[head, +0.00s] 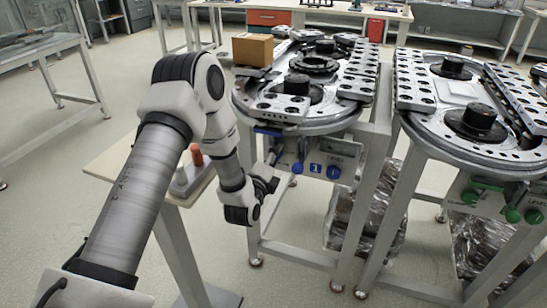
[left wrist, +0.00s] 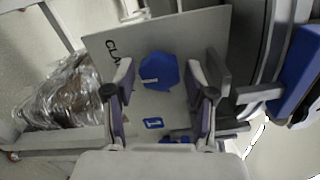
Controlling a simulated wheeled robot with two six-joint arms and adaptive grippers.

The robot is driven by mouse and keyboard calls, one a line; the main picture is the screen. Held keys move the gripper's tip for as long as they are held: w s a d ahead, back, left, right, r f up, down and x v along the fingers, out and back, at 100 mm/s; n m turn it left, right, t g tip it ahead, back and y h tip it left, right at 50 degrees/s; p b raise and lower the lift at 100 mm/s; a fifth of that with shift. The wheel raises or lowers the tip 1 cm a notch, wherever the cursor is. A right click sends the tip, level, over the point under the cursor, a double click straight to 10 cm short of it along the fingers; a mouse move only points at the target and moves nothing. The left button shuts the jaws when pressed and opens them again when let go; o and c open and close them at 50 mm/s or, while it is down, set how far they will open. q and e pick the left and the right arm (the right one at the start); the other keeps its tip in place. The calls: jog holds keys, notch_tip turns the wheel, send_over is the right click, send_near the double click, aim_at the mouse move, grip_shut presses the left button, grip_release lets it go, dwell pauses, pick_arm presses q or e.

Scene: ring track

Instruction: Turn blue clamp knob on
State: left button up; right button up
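The blue clamp knob (left wrist: 160,70) is a faceted knob with a white mark on a grey panel (left wrist: 215,35), beside lettering that begins "CLA". In the head view this knob (head: 297,168) is small, on the front panel of the left ring track. My left gripper (head: 278,170) is close to it, from the left. In the left wrist view the gripper's two fingers (left wrist: 161,84) are apart, one on each side of the knob. I cannot tell whether they touch it. My right gripper is not in view.
A blue "1" label (head: 315,168) and another blue knob (head: 333,172) are on the same panel. A second ring track (head: 420,115) with green knobs (head: 513,215) stands at right. A side table (head: 110,160) is beneath my left arm. A brown box (head: 252,49) sits at the back.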

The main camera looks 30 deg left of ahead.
pick_arm(q)
jog(key=shift+s, duration=0.1)
jog(key=v, duration=1.1)
jog(key=shift+s+d, duration=0.2)
jog(key=shift+s, duration=0.2)
jog(key=shift+f, duration=0.1)
